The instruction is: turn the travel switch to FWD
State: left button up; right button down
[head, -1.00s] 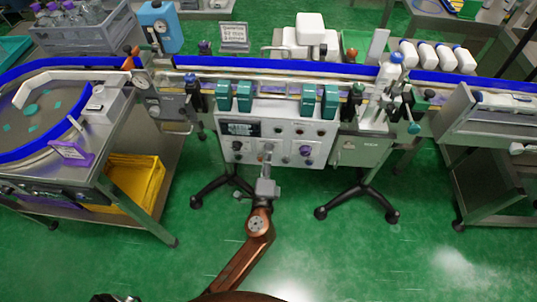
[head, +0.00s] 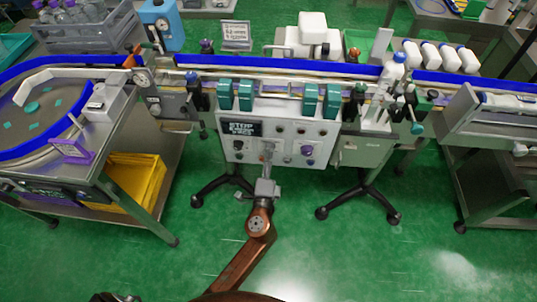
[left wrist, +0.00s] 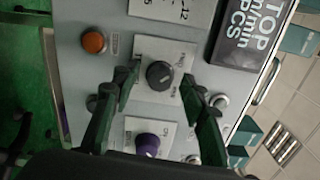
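The control panel (head: 285,135) stands at the middle of the conveyor in the head view. In the left wrist view, a dark grey rotary knob (left wrist: 160,74) with a pale pointer line sits on a white label plate. The plate's lettering is too small to read, so I cannot confirm it is the travel switch. My left gripper (head: 267,158) reaches the panel front from below. In the left wrist view the left gripper (left wrist: 158,84) is open, with its dark fingers on either side of the grey knob and visible gaps to it. My right gripper is not in view.
A purple knob (left wrist: 147,145) sits close to the grey one, with an orange button (left wrist: 93,41) on the other side. Green guide blocks (head: 245,96) rise above the panel. Green floor in front is clear.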

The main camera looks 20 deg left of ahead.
pick_arm(q)
jog(key=v, duration=1.2)
dwell(0.4)
